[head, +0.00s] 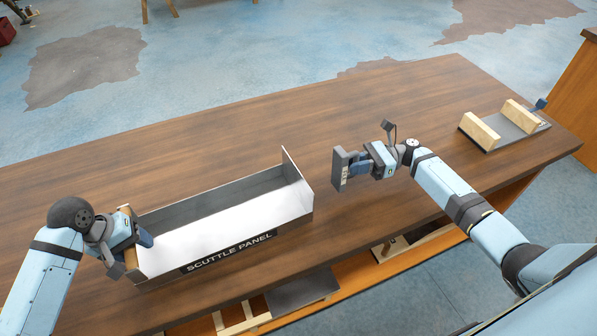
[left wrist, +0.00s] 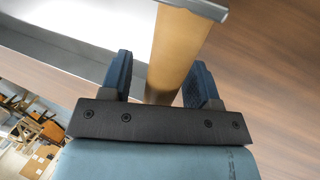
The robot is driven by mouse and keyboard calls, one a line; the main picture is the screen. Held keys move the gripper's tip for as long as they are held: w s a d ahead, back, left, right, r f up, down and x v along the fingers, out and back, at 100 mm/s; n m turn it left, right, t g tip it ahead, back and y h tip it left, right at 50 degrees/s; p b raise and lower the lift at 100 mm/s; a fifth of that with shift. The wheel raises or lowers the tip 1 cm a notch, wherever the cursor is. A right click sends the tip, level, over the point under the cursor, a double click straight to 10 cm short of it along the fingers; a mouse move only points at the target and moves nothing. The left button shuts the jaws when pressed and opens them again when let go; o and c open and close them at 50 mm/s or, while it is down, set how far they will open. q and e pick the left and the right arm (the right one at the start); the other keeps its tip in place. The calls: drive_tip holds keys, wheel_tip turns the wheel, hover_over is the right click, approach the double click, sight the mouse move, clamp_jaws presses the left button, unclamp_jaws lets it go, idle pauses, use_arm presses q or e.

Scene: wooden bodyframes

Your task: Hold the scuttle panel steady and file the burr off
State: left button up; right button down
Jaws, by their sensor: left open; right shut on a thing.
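The scuttle panel (head: 215,225) is a long, pale metal tray with raised sides and a name label on its front. It lies on the workbench, left of centre. A wooden grip (head: 129,262) stands at its left end. My left gripper (head: 134,245) is open there. In the left wrist view its two blue fingers (left wrist: 161,62) stand on either side of the wooden grip (left wrist: 180,48), with gaps visible. My right gripper (head: 361,168) is shut on a dark grey block-like tool (head: 341,171), held right of the panel. I cannot make out the burr.
The brown workbench (head: 400,115) is clear behind the panel and between panel and right arm. A metal stand (head: 513,134) with two wooden blocks sits at its far right end. A shelf below the front edge holds wooden and metal parts (head: 300,290).

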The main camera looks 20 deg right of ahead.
use_arm(q)
drive_tip(key=v, duration=1.1)
drive_tip(key=shift+r, duration=0.25)
